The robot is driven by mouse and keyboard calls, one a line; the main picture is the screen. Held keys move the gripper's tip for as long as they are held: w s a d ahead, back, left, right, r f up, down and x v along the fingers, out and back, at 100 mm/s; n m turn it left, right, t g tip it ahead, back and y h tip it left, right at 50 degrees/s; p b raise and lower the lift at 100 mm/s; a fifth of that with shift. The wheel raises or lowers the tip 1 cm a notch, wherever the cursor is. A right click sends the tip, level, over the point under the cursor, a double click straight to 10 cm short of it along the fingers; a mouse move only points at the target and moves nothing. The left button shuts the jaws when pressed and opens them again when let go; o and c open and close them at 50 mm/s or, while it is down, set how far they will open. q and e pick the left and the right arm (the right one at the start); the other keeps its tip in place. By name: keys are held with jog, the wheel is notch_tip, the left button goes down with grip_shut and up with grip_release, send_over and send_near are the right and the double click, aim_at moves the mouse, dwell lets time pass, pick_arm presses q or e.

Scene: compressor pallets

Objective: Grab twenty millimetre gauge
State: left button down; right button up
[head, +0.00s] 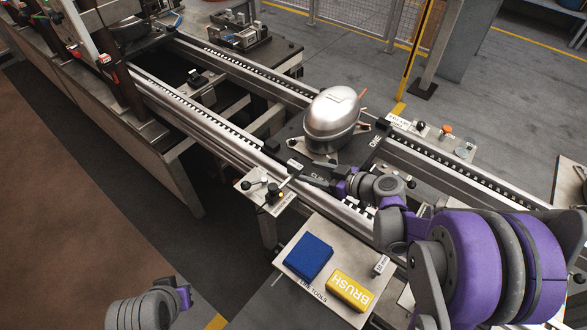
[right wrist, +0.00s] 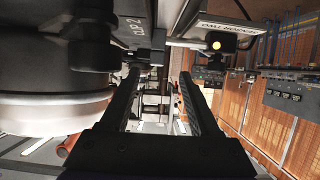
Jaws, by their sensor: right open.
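My right gripper (head: 312,186) reaches in from the right, low beside the near edge of the black pallet that carries a silver compressor (head: 333,112). In the right wrist view its two dark fingers (right wrist: 160,108) stand apart, with no object visibly held between them. I cannot make out a twenty millimetre gauge for certain. A small pale piece with dark lettering (head: 381,264) lies at the right edge of the tools tray (head: 289,262), but its marking is too small to read. Part of my left arm shows at the bottom left; its fingers are out of view.
The tray also holds a blue block (head: 308,256) and a yellow BRUSH block (head: 350,291). A control plate with knobs (head: 266,190) is left of my right gripper. Conveyor rails (head: 212,114) run diagonally past the pallet. A second knob plate (head: 432,137) is behind.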

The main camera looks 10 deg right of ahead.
aim_at(301, 168)
jog(key=x, duration=0.6)
jog(key=shift+w+d+f, duration=0.15)
jog(key=shift+w, duration=0.05)
grip_shut()
dwell(1.2)
